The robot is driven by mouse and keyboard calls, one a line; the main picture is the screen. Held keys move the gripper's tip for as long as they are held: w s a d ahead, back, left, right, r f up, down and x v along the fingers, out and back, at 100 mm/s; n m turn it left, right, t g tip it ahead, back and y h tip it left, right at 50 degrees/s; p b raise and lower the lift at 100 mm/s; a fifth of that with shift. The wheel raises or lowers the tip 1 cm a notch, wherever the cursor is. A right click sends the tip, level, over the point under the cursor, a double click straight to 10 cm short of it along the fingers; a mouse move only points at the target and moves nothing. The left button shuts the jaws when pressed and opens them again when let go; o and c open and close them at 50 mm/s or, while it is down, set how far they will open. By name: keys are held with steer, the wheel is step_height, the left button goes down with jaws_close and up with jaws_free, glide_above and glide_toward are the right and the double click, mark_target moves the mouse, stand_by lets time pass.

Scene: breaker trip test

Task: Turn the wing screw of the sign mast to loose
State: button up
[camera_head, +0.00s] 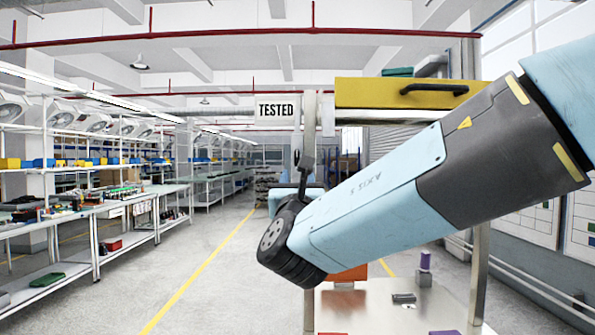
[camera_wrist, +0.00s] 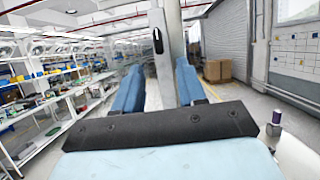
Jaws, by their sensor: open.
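The sign mast (camera_head: 311,115) is a grey upright post with a white "TESTED" sign (camera_head: 277,111) at its upper left. In the wrist view the post (camera_wrist: 168,75) rises straight ahead. A small black upright piece, which looks like the wing screw (camera_wrist: 157,40), is on its near face. My gripper (camera_wrist: 158,84) is open, its two blue fingers apart on either side of the post in the picture. The black piece shows above the fingertips, between them and apart from both. In the head view my forearm and wrist hide most of the gripper; contact cannot be told there.
A yellow panel with a black handle (camera_head: 405,93) is right of the mast. Below, a pale table top (camera_head: 375,315) carries a purple cylinder (camera_head: 425,262) and a small dark block (camera_head: 403,298). Long workbenches (camera_head: 105,205) line the left. The floor aisle (camera_head: 215,270) is clear.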

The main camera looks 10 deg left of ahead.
steer(key=shift+v, duration=1.75)
steer(key=shift+f, duration=0.1)
steer(key=w+d+f+m+g+h, duration=0.25)
steer(key=d+m+h, duration=0.45)
steer(key=d, duration=0.6)
steer(key=w+d+f+m+g+h, duration=0.1)
steer(key=d+f+m+g+h, duration=0.3)
steer(key=d+m+h, duration=0.55)
steer(key=s+d+f+m+g+y, duration=0.2)
steer(key=s+d+f+m+g, duration=0.15)
steer(key=d, duration=0.35)
steer(key=s+d+f+m+g+y, duration=0.1)
steer(key=s+d+f+m+g, duration=0.25)
steer(key=d, duration=0.35)
steer(key=s+d+f+m+g+y, duration=0.2)
steer(key=s+f+m+y, duration=0.5)
steer(key=m, duration=0.8)
steer(key=s+y, duration=0.1)
steer(key=s, duration=0.2)
steer(key=shift+s+g, duration=0.2)
steer(key=shift+g, duration=0.15)
steer(key=shift+m, duration=0.25)
